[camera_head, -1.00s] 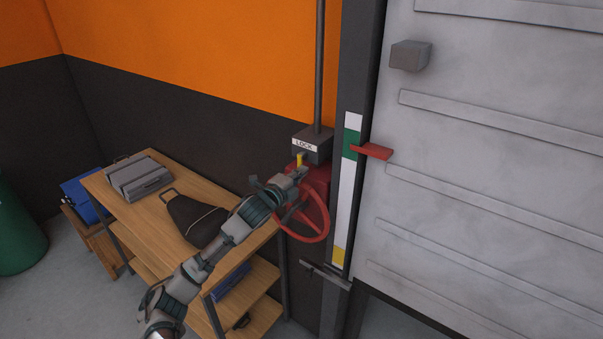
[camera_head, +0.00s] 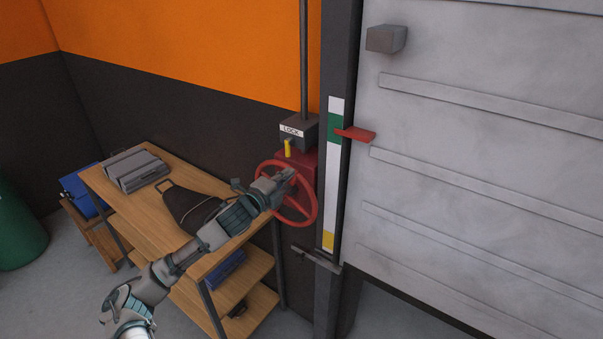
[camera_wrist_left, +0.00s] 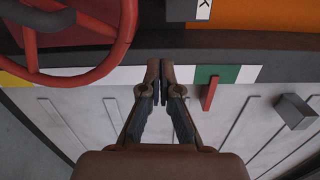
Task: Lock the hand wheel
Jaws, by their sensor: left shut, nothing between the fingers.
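The red hand wheel (camera_head: 314,206) is mounted on a red housing on the dark post at the wall. It also shows at the upper left of the left wrist view (camera_wrist_left: 122,40). Above it is a grey box with a LOCK label (camera_head: 292,131) and a yellow lever (camera_head: 288,148) that hangs down. My left gripper (camera_head: 290,174) overlaps the wheel in the head view. In the left wrist view my left gripper (camera_wrist_left: 167,92) is shut and empty, with the wheel off to its left. Whether it touches the wheel cannot be told. My right gripper does not show.
A wooden bench (camera_head: 140,208) with a grey case (camera_head: 134,170) and a dark bag (camera_head: 186,208) stands at left. A red pointer (camera_head: 358,134) sits by a white, green and yellow strip (camera_head: 334,180). A large grey ribbed door (camera_head: 480,150) fills the right.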

